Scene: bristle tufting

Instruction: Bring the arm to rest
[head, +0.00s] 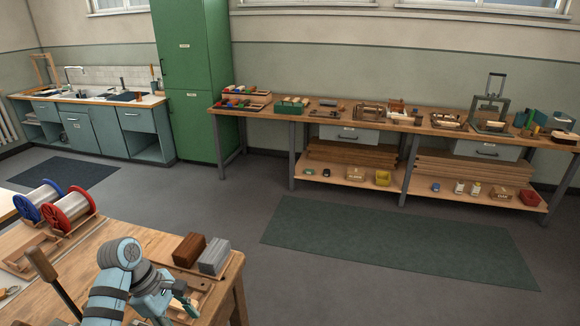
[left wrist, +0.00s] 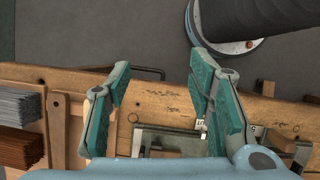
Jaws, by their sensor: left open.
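My left arm comes in at the bottom left of the head view, over the near wooden bench (head: 150,240). Its gripper (head: 180,303) is at the bench's right part, partly hidden by the arm. In the left wrist view the two green-lined fingers of the left gripper (left wrist: 162,98) stand wide apart with nothing between them. The bench edge (left wrist: 160,92) and a metal-framed fixture (left wrist: 165,131) show beyond the fingers. My right gripper is in neither view.
A brown block (head: 190,249) and a grey block (head: 214,257) lie near the bench's right corner. Blue (head: 38,199) and red (head: 69,209) spools stand at the left. A long workbench (head: 350,117) stands against the wall. Open floor and a green mat (head: 390,240) lie between.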

